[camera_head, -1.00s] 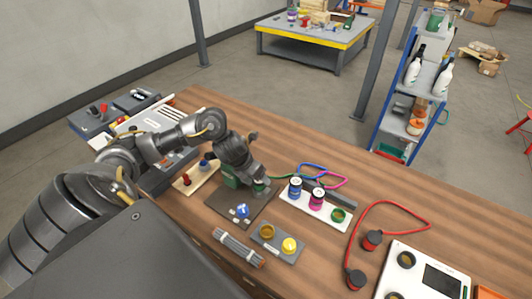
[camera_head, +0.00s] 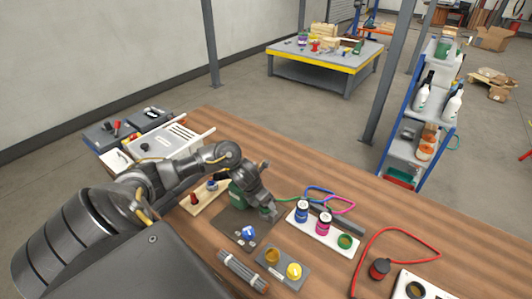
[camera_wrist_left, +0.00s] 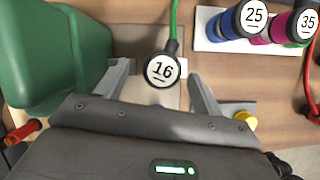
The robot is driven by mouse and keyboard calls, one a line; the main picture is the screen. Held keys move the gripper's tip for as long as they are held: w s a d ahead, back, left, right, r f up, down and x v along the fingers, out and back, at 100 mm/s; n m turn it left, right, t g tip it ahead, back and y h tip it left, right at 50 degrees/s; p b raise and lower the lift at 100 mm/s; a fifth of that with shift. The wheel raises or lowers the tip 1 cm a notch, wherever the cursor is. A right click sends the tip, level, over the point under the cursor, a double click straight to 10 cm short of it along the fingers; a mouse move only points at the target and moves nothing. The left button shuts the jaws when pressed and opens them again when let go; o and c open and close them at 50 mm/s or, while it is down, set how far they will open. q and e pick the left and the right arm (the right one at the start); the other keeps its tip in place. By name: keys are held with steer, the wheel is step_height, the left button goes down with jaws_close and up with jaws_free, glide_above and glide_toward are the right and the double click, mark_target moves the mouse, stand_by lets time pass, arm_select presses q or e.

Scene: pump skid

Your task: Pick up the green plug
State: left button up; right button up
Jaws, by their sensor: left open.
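The green plug (camera_wrist_left: 165,72) shows in the left wrist view as a dark round cap marked 16 with a green cable running up from it. In the head view it is mostly hidden by my left gripper (camera_head: 267,208), at the right edge of a dark plate (camera_head: 234,228). My left gripper (camera_wrist_left: 160,82) is open, with one finger on each side of the plug and a visible gap on both sides. I cannot tell the height of the fingertips against the plug. My right gripper is not in view.
A green housing (camera_wrist_left: 52,55) stands close left of the gripper. Right of it, a white holder (camera_head: 328,239) carries a blue plug (camera_head: 301,212), a magenta plug (camera_head: 324,223) and an empty green-ringed socket (camera_head: 345,241). A grey block with yellow caps (camera_head: 283,268) lies in front.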

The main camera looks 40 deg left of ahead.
arm_select(q)
steer(key=x, duration=0.4)
steer(key=shift+s+d+f, duration=0.1)
steer(key=shift+s+d, duration=0.05)
steer(key=c, duration=1.3)
steer(key=shift+o, duration=0.2)
step_height(320, 180, up, 9)
steer(key=shift+r, duration=0.55)
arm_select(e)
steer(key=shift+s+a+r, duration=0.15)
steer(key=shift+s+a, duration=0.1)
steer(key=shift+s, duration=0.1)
